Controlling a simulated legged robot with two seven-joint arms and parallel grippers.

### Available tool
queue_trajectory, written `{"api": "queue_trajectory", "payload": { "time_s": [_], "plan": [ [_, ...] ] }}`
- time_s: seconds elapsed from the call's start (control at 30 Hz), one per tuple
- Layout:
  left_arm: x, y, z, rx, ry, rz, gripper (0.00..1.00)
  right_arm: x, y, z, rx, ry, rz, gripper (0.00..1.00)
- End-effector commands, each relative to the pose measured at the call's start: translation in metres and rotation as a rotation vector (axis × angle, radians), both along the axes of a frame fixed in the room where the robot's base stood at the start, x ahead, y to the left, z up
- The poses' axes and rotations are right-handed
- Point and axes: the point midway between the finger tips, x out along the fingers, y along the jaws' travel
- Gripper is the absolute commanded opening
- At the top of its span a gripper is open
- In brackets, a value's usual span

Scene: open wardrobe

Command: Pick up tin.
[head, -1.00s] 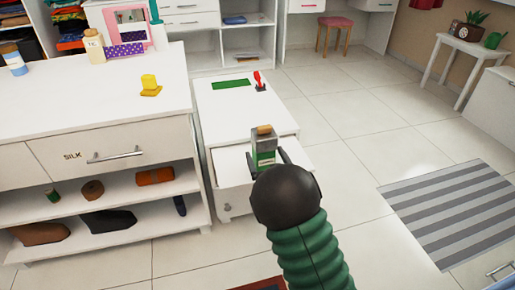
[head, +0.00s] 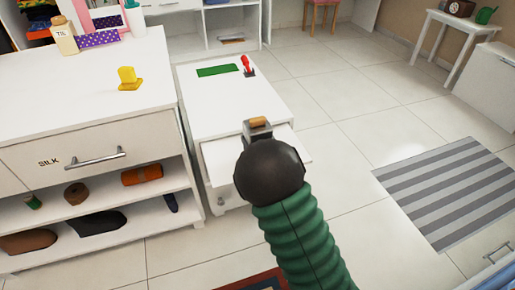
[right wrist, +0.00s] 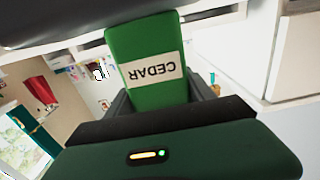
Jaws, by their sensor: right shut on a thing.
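The green tin with a white CEDAR label (right wrist: 145,60) is between the fingers of my right gripper (right wrist: 160,100) in the right wrist view. The label reads upside down there. My left gripper is not in view.
A white dresser (head: 60,110) with a SILK drawer stands left, holding a yellow object (head: 128,78) and a bottle (head: 62,35). A green panel (head: 217,71) and red lever (head: 246,66) are on the low cabinet.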

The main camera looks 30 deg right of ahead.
Motion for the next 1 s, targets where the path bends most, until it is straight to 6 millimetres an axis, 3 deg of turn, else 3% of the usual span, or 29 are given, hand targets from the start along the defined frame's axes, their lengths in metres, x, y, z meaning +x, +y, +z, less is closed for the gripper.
{"api": "queue_trajectory", "payload": {
  "time_s": [0.03,0.3,0.67,1.0],
  "plan": [
    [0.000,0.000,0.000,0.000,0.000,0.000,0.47,0.000,0.000,-0.001,0.001,0.003,-0.001,0.34],
    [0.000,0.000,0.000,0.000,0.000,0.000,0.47,0.000,0.000,-0.002,0.001,0.004,-0.001,0.00],
    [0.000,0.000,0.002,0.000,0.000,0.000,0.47,0.000,0.000,0.001,0.002,0.003,0.000,0.00],
    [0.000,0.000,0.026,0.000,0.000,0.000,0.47,0.000,0.000,0.031,0.001,0.001,-0.001,0.00]
  ]
}}
